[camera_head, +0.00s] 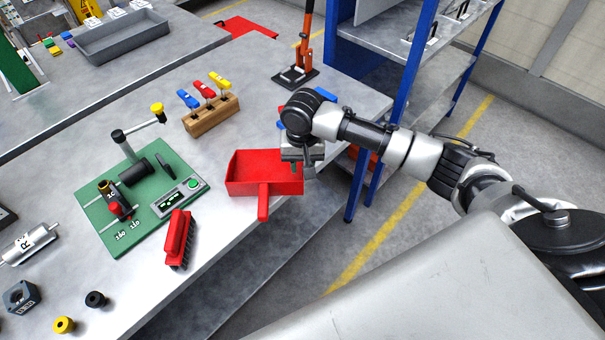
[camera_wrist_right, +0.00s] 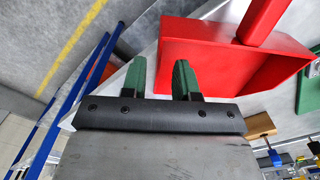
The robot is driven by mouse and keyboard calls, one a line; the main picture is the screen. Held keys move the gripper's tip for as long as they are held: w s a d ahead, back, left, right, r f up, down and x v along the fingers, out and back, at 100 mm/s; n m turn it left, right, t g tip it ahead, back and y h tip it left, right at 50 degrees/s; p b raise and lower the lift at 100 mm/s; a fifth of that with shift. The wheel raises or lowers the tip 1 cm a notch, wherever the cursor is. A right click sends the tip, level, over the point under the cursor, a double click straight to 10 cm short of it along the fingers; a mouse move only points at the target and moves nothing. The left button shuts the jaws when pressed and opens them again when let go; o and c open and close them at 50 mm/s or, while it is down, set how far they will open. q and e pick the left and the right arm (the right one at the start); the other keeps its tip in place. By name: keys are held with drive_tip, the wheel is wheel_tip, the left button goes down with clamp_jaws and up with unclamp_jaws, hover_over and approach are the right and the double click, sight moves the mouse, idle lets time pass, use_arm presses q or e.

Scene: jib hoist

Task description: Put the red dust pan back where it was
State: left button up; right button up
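The red dust pan (camera_head: 250,172) lies on the grey workbench near its front edge. Its handle (camera_head: 263,205) points toward the front edge. My right gripper (camera_head: 301,178) is at the pan's right end. In the right wrist view, its two green fingers (camera_wrist_right: 160,68) are apart, with the end wall of the dust pan (camera_wrist_right: 225,55) showing between them. I cannot tell whether either finger touches the pan. My left gripper is in neither view.
A red brush (camera_head: 178,240) lies left of the pan, beside a green board with a fixture (camera_head: 130,205). A wooden block with coloured clamps (camera_head: 210,113) stands behind. A blue-posted shelf (camera_head: 392,110) rises close to my right arm. Bare bench lies between brush and pan.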

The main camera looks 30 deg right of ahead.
wheel_tip(320, 180, up, 7)
idle(0.3)
drive_tip(key=shift+f, duration=0.1)
